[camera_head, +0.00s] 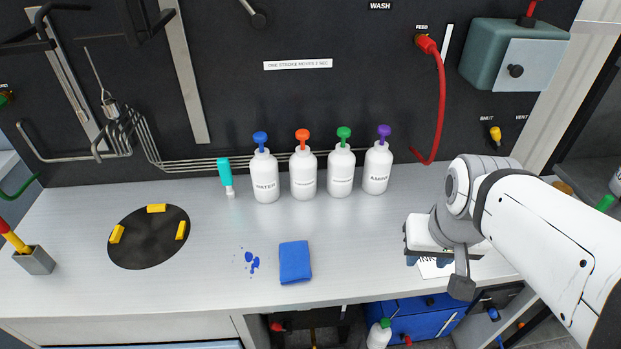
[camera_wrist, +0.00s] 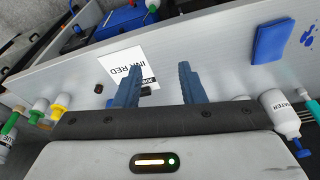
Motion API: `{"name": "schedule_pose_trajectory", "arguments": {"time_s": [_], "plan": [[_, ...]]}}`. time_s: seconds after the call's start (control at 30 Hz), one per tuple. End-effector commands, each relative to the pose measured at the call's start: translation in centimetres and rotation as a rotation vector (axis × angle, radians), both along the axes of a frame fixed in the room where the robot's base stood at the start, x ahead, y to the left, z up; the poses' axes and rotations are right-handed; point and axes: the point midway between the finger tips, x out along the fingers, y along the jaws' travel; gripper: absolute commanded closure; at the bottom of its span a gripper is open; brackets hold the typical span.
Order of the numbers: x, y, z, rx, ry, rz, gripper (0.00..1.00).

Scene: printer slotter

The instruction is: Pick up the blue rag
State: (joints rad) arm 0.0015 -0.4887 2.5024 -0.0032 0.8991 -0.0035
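The blue rag (camera_head: 295,262) lies flat on the grey worktop (camera_head: 350,255), near its front edge and right of some blue spots. It also shows in the wrist view (camera_wrist: 271,41) at the upper right, away from the fingers. My gripper (camera_wrist: 158,78) has its two blue-grey fingers apart, with nothing between them. A white card reading "INK RED" (camera_wrist: 128,63) lies on the worktop beyond the fingers. In the head view my gripper (camera_head: 425,260) is over the right part of the worktop, well right of the rag, partly hidden by my arm.
Blue spots (camera_head: 252,261) stain the worktop beside the rag. Several white pump bottles (camera_head: 303,175) stand behind it, with a teal-capped item (camera_head: 226,178) at their left. A black disc (camera_head: 150,238) with yellow blocks lies at the left. The worktop between rag and gripper is clear.

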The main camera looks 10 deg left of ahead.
Motion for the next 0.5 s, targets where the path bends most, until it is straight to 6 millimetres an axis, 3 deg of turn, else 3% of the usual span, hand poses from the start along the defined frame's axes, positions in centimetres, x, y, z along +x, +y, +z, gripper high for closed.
{"name": "schedule_pose_trajectory", "arguments": {"time_s": [0.17,0.27,0.5], "plan": [[0.3,0.3,-0.2,0.001,0.006,0.034,0.52],[1.1,2.0,-0.7,0.005,0.022,0.141,0.44],[4.7,8.4,-2.9,0.044,0.054,0.752,0.24]]}}
